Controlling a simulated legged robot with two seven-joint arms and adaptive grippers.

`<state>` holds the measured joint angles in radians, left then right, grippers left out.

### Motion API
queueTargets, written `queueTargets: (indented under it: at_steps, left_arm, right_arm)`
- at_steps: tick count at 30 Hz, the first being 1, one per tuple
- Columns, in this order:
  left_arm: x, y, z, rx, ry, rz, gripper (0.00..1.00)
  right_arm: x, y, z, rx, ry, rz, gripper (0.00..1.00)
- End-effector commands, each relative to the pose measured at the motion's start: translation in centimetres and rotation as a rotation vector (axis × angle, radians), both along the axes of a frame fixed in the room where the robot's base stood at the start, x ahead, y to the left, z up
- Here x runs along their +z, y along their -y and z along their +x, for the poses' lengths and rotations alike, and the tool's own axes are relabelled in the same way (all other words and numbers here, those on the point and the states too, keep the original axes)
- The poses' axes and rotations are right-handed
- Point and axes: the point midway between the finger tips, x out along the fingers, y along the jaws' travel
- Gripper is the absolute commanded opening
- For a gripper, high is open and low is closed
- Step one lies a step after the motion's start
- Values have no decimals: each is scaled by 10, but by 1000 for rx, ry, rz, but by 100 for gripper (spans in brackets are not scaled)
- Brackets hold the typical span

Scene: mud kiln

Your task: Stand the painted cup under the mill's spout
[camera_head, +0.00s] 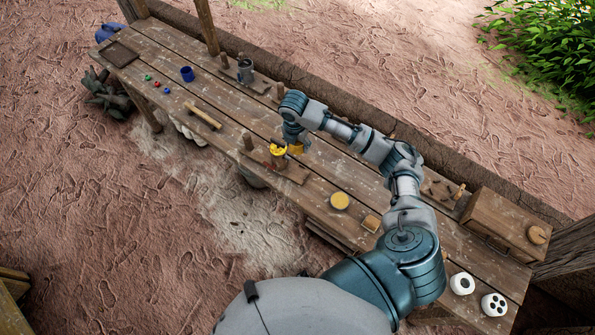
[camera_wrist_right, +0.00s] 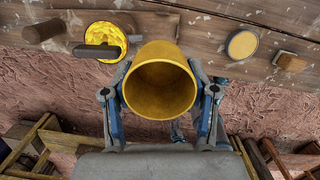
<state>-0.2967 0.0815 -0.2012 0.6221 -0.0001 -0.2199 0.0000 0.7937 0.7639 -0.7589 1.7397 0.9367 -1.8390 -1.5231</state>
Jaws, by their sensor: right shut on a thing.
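The painted cup (camera_wrist_right: 160,108) is plain yellow. My right gripper (camera_wrist_right: 160,92) is shut around its sides, and its open mouth faces the wrist camera. In the head view a little of the cup (camera_head: 297,149) shows under my right gripper (camera_head: 295,140). The mill (camera_head: 277,156) stands just left of it on a wooden board, with a yellow top. In the wrist view the mill (camera_wrist_right: 103,38) is up and left of the cup, with a dark crank handle across its top. I cannot make out the spout or whether the cup touches anything. My left gripper is not in view.
A round yellow-topped item (camera_head: 340,201) and a small wooden block (camera_head: 371,223) lie on the bench nearer me. A wooden post (camera_head: 247,141) stands left of the mill. A rolling pin (camera_head: 203,116), blue cup (camera_head: 187,74) and metal jug (camera_head: 245,70) are farther off.

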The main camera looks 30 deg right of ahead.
Motion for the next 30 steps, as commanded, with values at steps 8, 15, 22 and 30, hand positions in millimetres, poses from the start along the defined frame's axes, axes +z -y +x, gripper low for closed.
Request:
queueTargets:
  at_steps: [8,15,22,30]
  left_arm:
    - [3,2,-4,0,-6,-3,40]
    - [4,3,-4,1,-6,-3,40]
    - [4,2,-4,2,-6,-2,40]
    - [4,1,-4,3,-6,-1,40]
  right_arm:
    - [-77,0,-2,1,-8,-1,19]
    - [-126,0,-1,1,-4,-1,19]
    - [-145,-1,-2,1,-5,-2,19]
    - [-173,0,-1,2,-2,-1,19]
